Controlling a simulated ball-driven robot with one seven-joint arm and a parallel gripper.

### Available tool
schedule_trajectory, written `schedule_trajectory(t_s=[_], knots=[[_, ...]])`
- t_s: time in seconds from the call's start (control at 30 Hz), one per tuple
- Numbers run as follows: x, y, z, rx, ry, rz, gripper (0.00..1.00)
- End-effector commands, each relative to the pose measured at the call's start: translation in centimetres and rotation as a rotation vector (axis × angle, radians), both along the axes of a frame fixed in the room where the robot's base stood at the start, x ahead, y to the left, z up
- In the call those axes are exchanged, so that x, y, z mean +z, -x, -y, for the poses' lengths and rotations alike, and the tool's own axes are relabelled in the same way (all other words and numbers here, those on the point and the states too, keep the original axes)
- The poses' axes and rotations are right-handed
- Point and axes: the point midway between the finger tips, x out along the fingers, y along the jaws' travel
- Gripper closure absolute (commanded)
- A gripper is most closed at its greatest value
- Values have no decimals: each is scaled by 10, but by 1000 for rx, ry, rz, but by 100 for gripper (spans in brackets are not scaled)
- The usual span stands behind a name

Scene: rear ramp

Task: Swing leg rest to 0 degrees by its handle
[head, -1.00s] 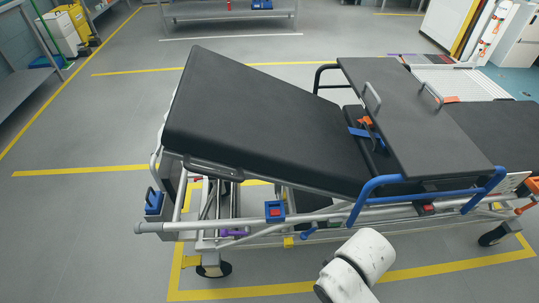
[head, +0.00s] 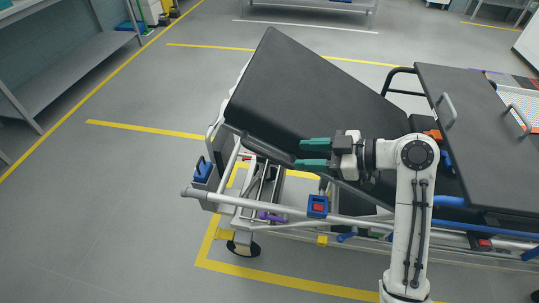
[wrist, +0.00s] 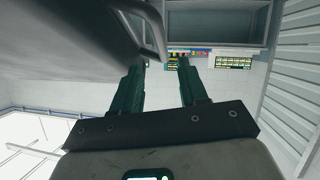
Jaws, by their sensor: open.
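The leg rest (head: 305,100) is a black padded panel in the head view, tilted with its left end raised high. Its underside edge fills the upper left of the wrist view (wrist: 70,40). The handle is a dark bar loop (wrist: 157,38) on that edge, ahead of my fingers in the wrist view. My gripper (head: 303,152) is open with green fingers pointing left, beside the leg rest's near side edge. In the wrist view the handle's lower corner shows near the gap between my fingertips (wrist: 161,64). I cannot tell whether they touch it. My gripper hides part of that edge in the head view.
The trolley frame (head: 250,206) with silver rails runs below the leg rest. A blue and red latch (head: 318,206) sits on the near rail. A flat black board with handles (head: 470,120) lies to the right. Open grey floor (head: 100,220) lies left and front.

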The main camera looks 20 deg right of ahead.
Motion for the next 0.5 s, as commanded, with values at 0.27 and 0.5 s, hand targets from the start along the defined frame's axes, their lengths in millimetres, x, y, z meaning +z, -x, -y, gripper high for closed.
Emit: schedule_trajectory(t_s=[0.27, 0.5], knots=[[-18, -29, -32, 5, 1, -5, 57], [-33, -54, -57, 3, 0, -8, 57]])
